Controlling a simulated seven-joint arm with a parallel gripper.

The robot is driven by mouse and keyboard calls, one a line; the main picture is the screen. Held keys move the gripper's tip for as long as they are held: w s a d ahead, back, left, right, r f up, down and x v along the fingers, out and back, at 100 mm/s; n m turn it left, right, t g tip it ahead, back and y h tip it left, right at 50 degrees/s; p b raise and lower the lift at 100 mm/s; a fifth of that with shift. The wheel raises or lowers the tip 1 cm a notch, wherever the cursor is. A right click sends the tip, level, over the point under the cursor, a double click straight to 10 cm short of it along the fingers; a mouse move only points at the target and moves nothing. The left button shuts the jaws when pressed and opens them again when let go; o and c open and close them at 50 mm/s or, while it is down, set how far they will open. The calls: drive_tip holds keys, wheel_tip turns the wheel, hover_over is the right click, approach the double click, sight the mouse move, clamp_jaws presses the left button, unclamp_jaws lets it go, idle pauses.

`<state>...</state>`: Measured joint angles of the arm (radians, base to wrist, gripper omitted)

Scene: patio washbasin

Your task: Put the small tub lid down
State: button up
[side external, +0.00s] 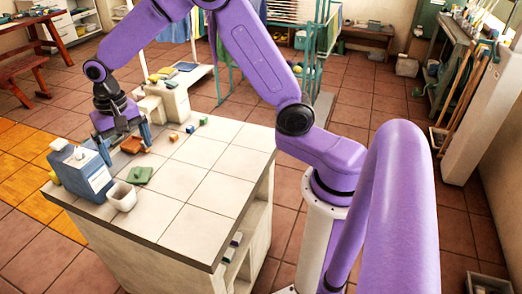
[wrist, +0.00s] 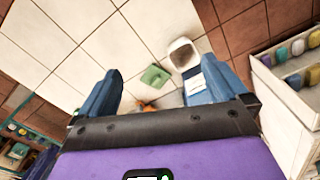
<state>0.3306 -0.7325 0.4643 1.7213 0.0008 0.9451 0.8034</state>
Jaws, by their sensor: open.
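A green square lid with a raised middle (side external: 140,175) lies flat on the tiled counter, and it also shows in the wrist view (wrist: 155,77). I take it to be the small tub lid. An open white tub (side external: 122,196) stands beside it near the counter's left edge; it also shows in the wrist view (wrist: 183,55). My gripper (side external: 126,147) is open, behind the lid in the side view and apart from it. Its fingers also show in the wrist view (wrist: 162,78), with nothing held between them. An orange piece (side external: 132,145) is near the fingers, partly hidden in the wrist view.
A blue and white box (side external: 83,175) stands close to my gripper and the white tub. Several small blocks (side external: 190,129) lie toward the back of the counter, near a pale basin (side external: 163,103). The counter's front and right (side external: 205,195) are clear.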

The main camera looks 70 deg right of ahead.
drive_tip(key=s+r+n, duration=0.2)
drive_tip(key=s+n, duration=0.2)
drive_tip(key=s, duration=0.4)
drive_tip(key=s+r+n, duration=0.2)
drive_tip(key=s+n, duration=0.2)
drive_tip(key=s, duration=0.5)
drive_tip(key=s+d+n, duration=0.2)
drive_tip(key=s+n, duration=0.2)
drive_tip(key=s, duration=0.3)
drive_tip(key=s+d+n, duration=0.3)
drive_tip(key=s+n, duration=0.2)
drive_tip(key=s, duration=0.3)
drive_tip(key=shift+s+d+f, duration=0.2)
drive_tip(key=shift+d+f, duration=0.1)
drive_tip(key=shift+d, duration=0.05)
